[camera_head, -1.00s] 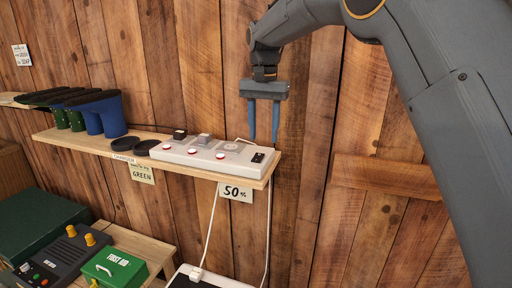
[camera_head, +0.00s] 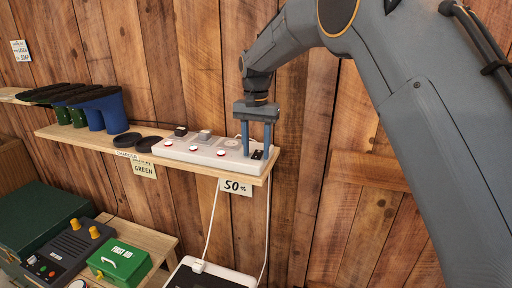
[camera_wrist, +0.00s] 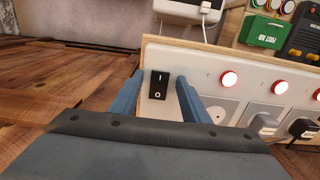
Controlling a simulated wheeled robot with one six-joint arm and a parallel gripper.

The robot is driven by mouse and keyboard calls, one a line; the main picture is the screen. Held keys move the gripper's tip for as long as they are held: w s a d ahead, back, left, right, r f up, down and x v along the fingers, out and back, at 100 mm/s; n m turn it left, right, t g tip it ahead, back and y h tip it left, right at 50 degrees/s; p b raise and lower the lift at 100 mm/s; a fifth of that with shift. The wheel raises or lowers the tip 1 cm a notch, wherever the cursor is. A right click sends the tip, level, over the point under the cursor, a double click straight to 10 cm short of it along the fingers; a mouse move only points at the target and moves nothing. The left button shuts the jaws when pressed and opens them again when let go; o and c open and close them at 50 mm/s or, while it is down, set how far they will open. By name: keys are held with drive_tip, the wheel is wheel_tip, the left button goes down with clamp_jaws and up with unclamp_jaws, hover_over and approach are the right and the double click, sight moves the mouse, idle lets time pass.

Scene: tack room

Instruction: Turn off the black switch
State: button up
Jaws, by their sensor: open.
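The black switch (camera_head: 257,155) is a rocker at the right end of a white power strip (camera_head: 210,151) on the wooden shelf. In the wrist view the black rocker (camera_wrist: 159,85) shows I and O marks and lies between my blue fingers. My gripper (camera_head: 256,154) is open, pointing down, with its fingertips low around the right end of the strip. I cannot tell whether the fingers touch the switch or the strip.
Red lit buttons (camera_wrist: 229,79) and plugs sit along the strip. Below are a green first aid box (camera_head: 118,262) and a dark control box (camera_head: 62,250). The wall right of the shelf is clear.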

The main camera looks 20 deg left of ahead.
drive_tip(key=c, duration=1.1)
drive_tip(key=shift+o, duration=0.2)
drive_tip(key=shift+w+r+g+p, duration=0.1)
drive_tip(key=shift+w+g+p, duration=0.4)
drive_tip(key=shift+g, duration=0.9)
drive_tip(key=shift+r, duration=0.1)
drive_tip(key=o, duration=1.1)
drive_tip(key=shift+c, duration=0.2)
